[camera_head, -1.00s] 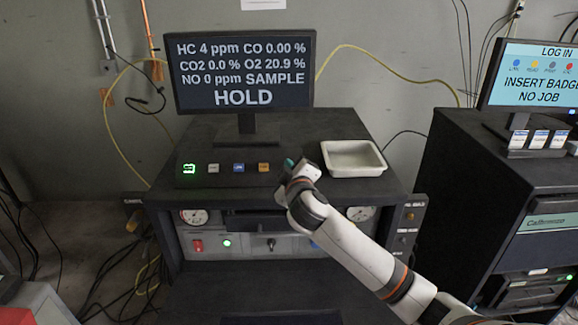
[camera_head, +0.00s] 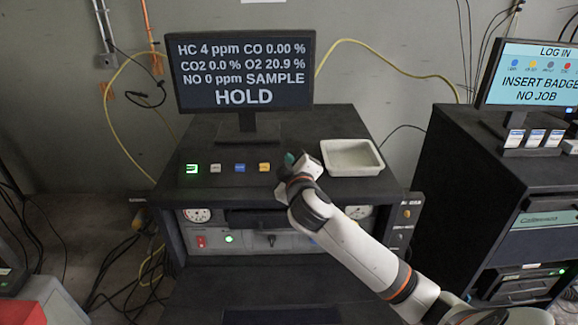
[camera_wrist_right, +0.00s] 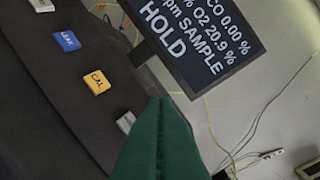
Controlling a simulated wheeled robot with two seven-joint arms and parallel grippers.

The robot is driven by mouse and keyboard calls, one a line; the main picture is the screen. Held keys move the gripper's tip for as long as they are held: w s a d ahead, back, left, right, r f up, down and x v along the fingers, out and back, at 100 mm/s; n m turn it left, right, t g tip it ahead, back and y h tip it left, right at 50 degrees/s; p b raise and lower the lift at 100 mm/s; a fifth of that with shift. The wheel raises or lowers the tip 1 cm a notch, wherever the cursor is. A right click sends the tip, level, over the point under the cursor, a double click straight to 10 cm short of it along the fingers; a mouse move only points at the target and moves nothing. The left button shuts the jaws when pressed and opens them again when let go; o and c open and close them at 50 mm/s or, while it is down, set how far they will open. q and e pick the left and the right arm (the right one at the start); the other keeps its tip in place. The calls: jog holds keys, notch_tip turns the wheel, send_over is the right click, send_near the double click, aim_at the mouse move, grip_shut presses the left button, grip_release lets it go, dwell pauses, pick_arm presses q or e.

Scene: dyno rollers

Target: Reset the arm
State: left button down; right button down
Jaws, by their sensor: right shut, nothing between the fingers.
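My right arm (camera_head: 365,250) reaches up from the lower right in the head view. Its gripper (camera_head: 290,160) is over the black cabinet top, just right of the row of buttons. In the right wrist view the green fingers (camera_wrist_right: 158,140) are pressed together with nothing between them. Whether the fingertips touch the cabinet top cannot be told. My left gripper is not in view.
The black cabinet (camera_head: 330,125) carries a monitor (camera_head: 245,70) reading HOLD, a lit green button (camera_head: 192,169), a blue button (camera_head: 239,168), a yellow button (camera_head: 264,167) and an empty white tray (camera_head: 352,157). A second dark cabinet (camera_head: 470,170) with a login screen (camera_head: 530,75) stands at right.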

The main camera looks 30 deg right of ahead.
dwell(0.4)
jog(key=s+a+f+m+g+y, duration=0.1)
jog(key=s+a+f+g+y, duration=0.2)
jog(key=s+f, duration=0.5)
jog(key=s+a+f+m+g, duration=0.1)
jog(key=s+a+f+g, duration=0.3)
jog(key=f, duration=0.5)
jog(key=s+a+f+m+g+y, duration=0.1)
jog(key=s+a+f+g+y, duration=0.2)
jog(key=s, duration=0.8)
jog(key=s+a+f+m+g+y, duration=0.1)
jog(key=s+a+f+g, duration=0.1)
jog(key=s+a+f, duration=0.6)
jog(key=s+d+f+g+b, duration=0.1)
jog(key=s+f+b, duration=0.1)
jog(key=f, duration=1.2)
jog(key=s+d+f+b, duration=0.1)
jog(key=f+b, duration=0.2)
jog(key=f, duration=1)
jog(key=s+d+f+g+b, duration=0.1)
jog(key=s+d+f+b, duration=0.2)
jog(key=s+f, duration=1.4)
notch_tip(320, 180, down, 3)
jog(key=shift+f+n+g, duration=0.1)
jog(key=shift+n+g, duration=0.2)
